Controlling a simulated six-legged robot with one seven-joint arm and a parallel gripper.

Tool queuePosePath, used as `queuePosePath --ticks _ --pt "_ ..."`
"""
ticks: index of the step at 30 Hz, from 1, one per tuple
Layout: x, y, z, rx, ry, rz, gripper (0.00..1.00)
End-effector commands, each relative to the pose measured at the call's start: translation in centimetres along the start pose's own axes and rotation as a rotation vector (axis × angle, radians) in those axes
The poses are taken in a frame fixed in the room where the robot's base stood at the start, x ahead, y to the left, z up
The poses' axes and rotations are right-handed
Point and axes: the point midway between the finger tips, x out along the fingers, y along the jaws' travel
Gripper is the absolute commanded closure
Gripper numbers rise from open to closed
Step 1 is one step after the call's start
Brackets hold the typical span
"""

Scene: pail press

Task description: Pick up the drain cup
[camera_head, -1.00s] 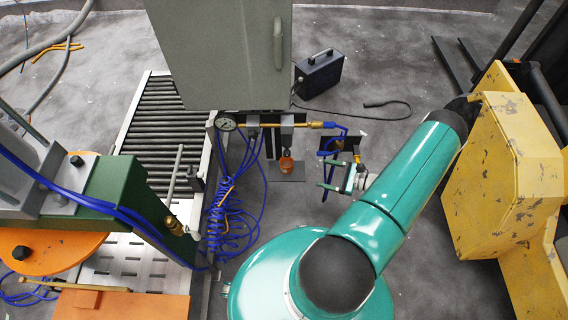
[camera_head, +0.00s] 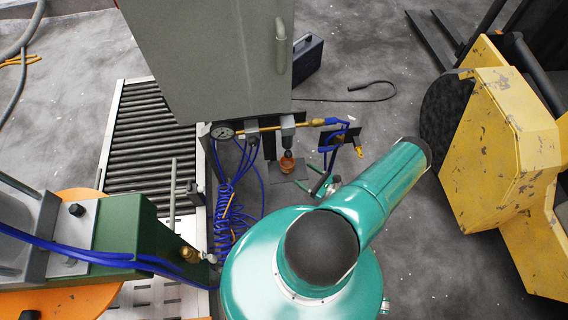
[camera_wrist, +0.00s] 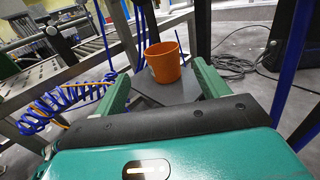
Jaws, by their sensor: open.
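The drain cup (camera_wrist: 163,62) is a small orange cup. It stands upright on a dark grey plate (camera_wrist: 172,91), ahead of my gripper (camera_wrist: 160,75) in the wrist view. The two green fingers are spread apart, and the cup shows between and a little beyond their tips. Nothing is held. In the head view the cup (camera_head: 287,163) sits below the brass air line, under a dark fitting (camera_head: 288,143). There my gripper (camera_head: 318,184) is just to the right of the cup and partly hidden by my arm.
A pressure gauge (camera_head: 222,132) and a brass pipe (camera_head: 262,127) run above the cup. Coiled blue hoses (camera_head: 232,222) hang to its left. A grey cabinet (camera_head: 205,60) stands behind, a roller conveyor (camera_head: 150,140) to the left, and a yellow machine (camera_head: 500,140) to the right.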

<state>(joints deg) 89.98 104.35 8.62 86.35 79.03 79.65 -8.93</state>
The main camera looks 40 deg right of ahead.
Motion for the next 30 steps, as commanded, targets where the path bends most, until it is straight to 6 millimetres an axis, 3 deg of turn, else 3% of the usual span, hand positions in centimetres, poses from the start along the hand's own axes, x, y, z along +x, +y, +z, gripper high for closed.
queuePosePath --ticks 9,17,25,30 --pt "5.5 0.1 0.1 -0.001 -0.001 0.004 0.26" --pt "7.6 -0.1 0.1 -0.001 0.000 0.003 0.26" --pt "11.6 -0.2 0.1 0.000 0.000 0.004 0.26" --pt "12.2 -0.3 0.1 0.000 0.000 0.002 0.26"
